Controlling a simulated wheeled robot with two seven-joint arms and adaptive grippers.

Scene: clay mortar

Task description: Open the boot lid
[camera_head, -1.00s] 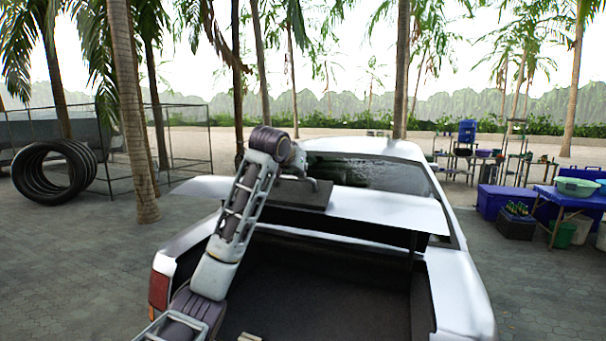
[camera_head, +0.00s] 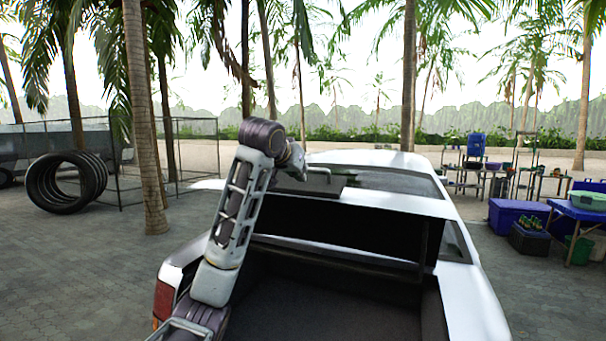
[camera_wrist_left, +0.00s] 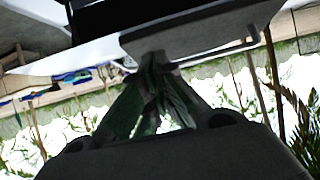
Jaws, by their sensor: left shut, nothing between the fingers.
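The white car's boot lid (camera_head: 395,203) is raised over the dark open boot, and its top shows as a narrow white strip. A thin metal handle bar (camera_head: 322,171) stands at the lid's far side, on a dark plate. My left gripper (camera_head: 301,174) is at the handle, partly hidden by its own wrist. In the left wrist view my left fingers (camera_wrist_left: 154,66) are shut with nothing held, close against the dark plate and bent bar (camera_wrist_left: 205,56); whether they touch cannot be told. My right gripper is not in view.
The boot floor (camera_head: 330,305) is open below my left arm. Palm trunks (camera_head: 146,130) and stacked tyres (camera_head: 66,180) stand at left. Blue crates (camera_head: 518,217) and a blue table (camera_head: 578,211) stand at right. Paved ground is clear on the left.

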